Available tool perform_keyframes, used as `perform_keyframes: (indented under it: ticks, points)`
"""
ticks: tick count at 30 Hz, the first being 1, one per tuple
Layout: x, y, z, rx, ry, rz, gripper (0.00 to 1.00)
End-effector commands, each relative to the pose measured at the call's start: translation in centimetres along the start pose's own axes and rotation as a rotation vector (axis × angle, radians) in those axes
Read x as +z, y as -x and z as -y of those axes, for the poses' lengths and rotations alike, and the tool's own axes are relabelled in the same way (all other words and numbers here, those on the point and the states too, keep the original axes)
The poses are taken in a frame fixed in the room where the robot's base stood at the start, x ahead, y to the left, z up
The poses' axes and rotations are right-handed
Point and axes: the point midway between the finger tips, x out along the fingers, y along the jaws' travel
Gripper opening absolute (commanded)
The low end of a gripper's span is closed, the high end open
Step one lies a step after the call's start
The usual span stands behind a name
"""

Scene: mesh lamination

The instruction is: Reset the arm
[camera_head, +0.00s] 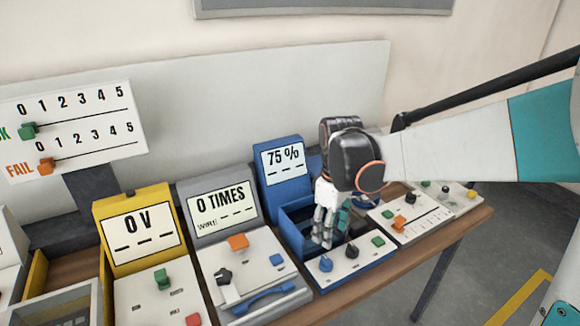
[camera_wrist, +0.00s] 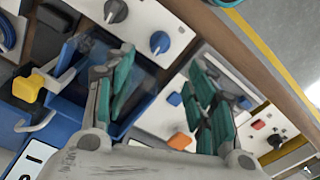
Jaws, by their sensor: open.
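My gripper (camera_head: 328,222) hangs at the end of my arm over the blue machine (camera_head: 290,252), whose screen reads 75 %. In the wrist view my gripper (camera_wrist: 163,95) has its two teal-padded fingers spread apart, with nothing between them. Below the fingers lie the blue machine's open bay and the edge of a white panel (camera_wrist: 160,112). In the head view the wrist hides part of the blue machine's bay. I cannot tell the exact height of the fingertips above it.
To the left stand a grey machine (camera_head: 215,190) reading 0 TIMES and a yellow one (camera_head: 105,205) reading 0 V. To the right lie a white slider panel (camera_head: 420,226) and another small panel (camera_head: 465,202). A white scoreboard (camera_head: 130,110) rises at the far left. Open floor (camera_head: 500,240) lies right of the table.

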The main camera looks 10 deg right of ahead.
Motion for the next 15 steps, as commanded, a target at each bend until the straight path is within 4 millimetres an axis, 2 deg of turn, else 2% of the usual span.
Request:
perform_keyframes:
  ticks: [5, 15]
  points:
    - [0.8, 1.1, 0.8, 0.025, -0.045, -0.03, 0.51]
    - [5.0, 5.0, 4.4, 0.136, -0.287, -0.21, 0.51]
